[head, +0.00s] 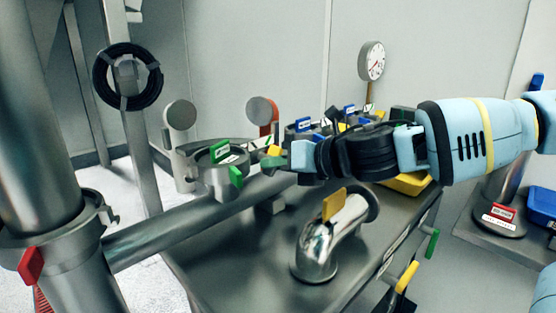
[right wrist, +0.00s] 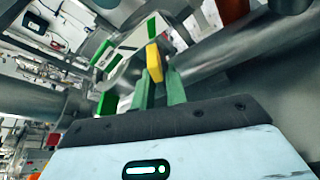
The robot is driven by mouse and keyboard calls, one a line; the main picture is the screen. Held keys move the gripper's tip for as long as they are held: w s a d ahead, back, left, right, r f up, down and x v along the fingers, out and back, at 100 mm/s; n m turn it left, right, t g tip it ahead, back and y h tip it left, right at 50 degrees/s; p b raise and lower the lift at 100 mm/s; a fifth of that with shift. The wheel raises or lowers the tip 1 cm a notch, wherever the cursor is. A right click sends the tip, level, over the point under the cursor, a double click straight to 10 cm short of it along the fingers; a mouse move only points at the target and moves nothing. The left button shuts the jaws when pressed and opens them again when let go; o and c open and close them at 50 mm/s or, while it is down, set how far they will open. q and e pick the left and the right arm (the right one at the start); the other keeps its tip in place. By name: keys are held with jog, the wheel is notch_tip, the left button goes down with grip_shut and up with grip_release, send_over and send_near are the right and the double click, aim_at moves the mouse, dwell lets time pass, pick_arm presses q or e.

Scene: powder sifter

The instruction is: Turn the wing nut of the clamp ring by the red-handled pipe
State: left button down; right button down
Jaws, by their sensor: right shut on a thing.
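The pipe with the red-orange handle (head: 263,117) stands behind the work table; its red-orange part (right wrist: 232,10) also shows at the top of the right wrist view. My right gripper (head: 275,161) reaches in from the right, low in front of this pipe. Its green fingers (right wrist: 159,88) are closed around a yellow wing nut (right wrist: 153,56), which also shows at the fingertips in the head view (head: 272,151). The clamp ring behind the nut is mostly hidden by the fingers and wrist. My left gripper is not in view.
A round steel fitting with green wing nuts (head: 219,151) is just left of the gripper. A bent steel pipe with a yellow handle (head: 334,205) stands on the table below my arm. A large pipe with a red wing nut (head: 31,265) is at left. A gauge (head: 372,60) rises behind.

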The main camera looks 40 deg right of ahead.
jog(key=shift+m+y, duration=0.6)
jog(key=shift+m, duration=0.4)
jog(key=c, duration=1.5)
grip_release()
jog(key=shift+c, duration=0.2)
jog(key=p+v, duration=0.4)
jog(key=v, duration=0.3)
jog(key=shift+s+d+p, duration=0.2)
jog(key=shift+s+p, duration=0.15)
jog(key=shift+p, duration=0.05)
